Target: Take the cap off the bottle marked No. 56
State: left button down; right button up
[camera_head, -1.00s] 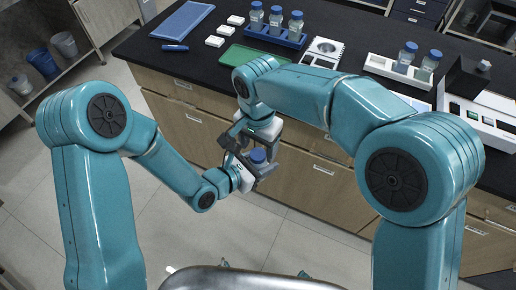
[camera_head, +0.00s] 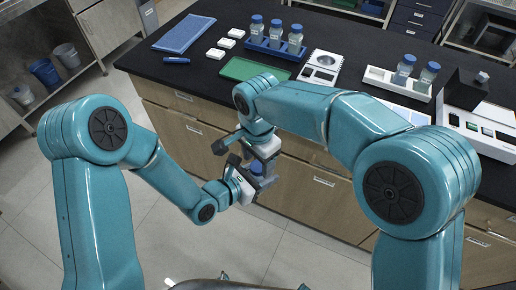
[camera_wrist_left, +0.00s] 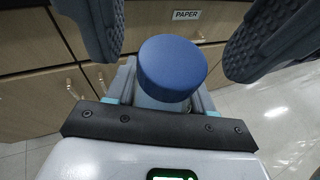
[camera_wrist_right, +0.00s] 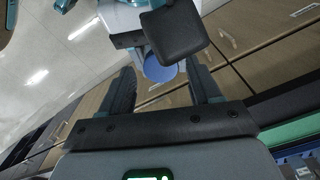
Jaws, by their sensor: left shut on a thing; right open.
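The bottle (camera_head: 256,169) with a blue cap (camera_wrist_left: 172,68) is held in the air in front of the bench. No number is readable on it. My left gripper (camera_head: 246,180) is shut on the bottle's body below the cap. My right gripper (camera_head: 263,155) is open, close to the cap. In the left wrist view its two dark ridged fingers stand apart, left and right of the cap, with gaps visible. In the right wrist view the cap (camera_wrist_right: 160,69) lies between the open fingertips, partly hidden by a dark pad.
The black bench (camera_head: 200,81) holds a blue rack (camera_head: 272,48) of capped bottles, a white rack (camera_head: 376,76) with two bottles, a green mat (camera_head: 252,70), a blue cloth (camera_head: 184,33) and white blocks. Bins stand on a shelf at left. The floor before the bench is clear.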

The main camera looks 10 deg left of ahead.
jog(key=shift+f, duration=0.7)
jog(key=c, duration=1.1)
jog(key=shift+n, duration=1.7)
jog(key=o, duration=1.2)
jog(key=shift+r, duration=0.1)
notch_tip(320, 180, up, 4)
jog(key=shift+r, duration=0.25)
